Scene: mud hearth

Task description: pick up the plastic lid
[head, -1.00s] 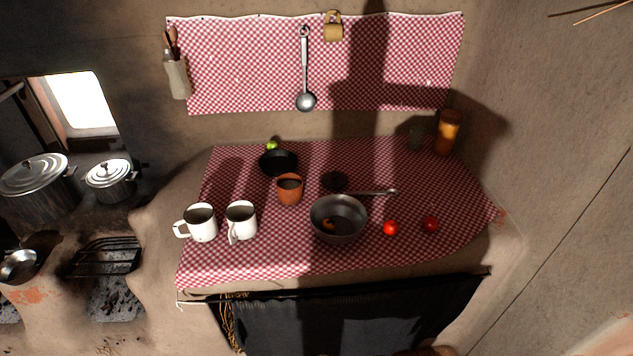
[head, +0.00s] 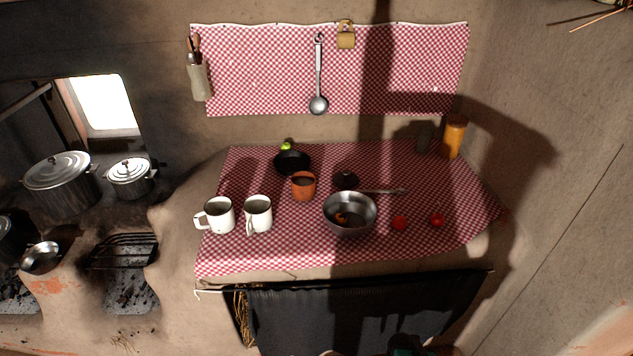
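A small dark round piece (head: 346,180), which looks like the plastic lid, lies on the red checked cloth (head: 290,250) just behind the steel saucepan (head: 350,226). It is partly in shadow, and its material cannot be told. The saucepan's handle runs to the right, close to the dark piece, and an orange thing shows inside the pan. My gripper is not in view. A dark part at the bottom edge may belong to my arm.
Two white mugs (head: 218,216) stand at the left, with a clay cup (head: 303,186) and black bowl (head: 292,163) behind. Two tomatoes (head: 437,220) lie right of the pan. An orange jar (head: 454,137) stands at the back right.

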